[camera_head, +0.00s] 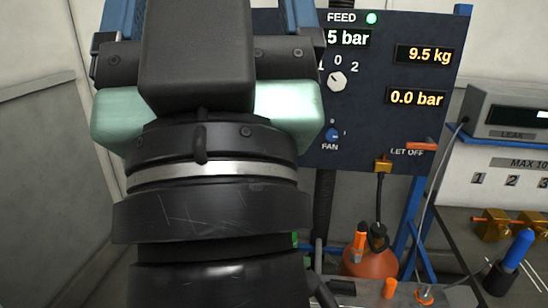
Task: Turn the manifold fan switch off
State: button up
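The fan switch (333,135) is a small blue knob above the FAN label, low on the dark blue panel (375,110). A small mark shows above it and another at its right; its setting is too small to read surely. My gripper (207,110) is seen from behind at the left, with its pale body and dark wrist covering the panel's left part. Its fingertips are hidden, so I cannot tell whether they are open or touch anything. The switch shows just right of the gripper body.
A white selector knob (337,81) marked 0 and 2 sits higher on the panel, beside lit displays and a green FEED lamp (372,18). An orange LET OFF lever (421,146), a plugged cable and an orange bottle (370,262) are at the right and below.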

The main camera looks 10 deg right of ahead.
aim_at(331, 135)
jog(key=i+l+z, duration=0.25)
jog(key=i, duration=0.45)
jog(key=i+z, duration=0.2)
jog(key=i, duration=0.45)
jog(key=z, duration=1.15)
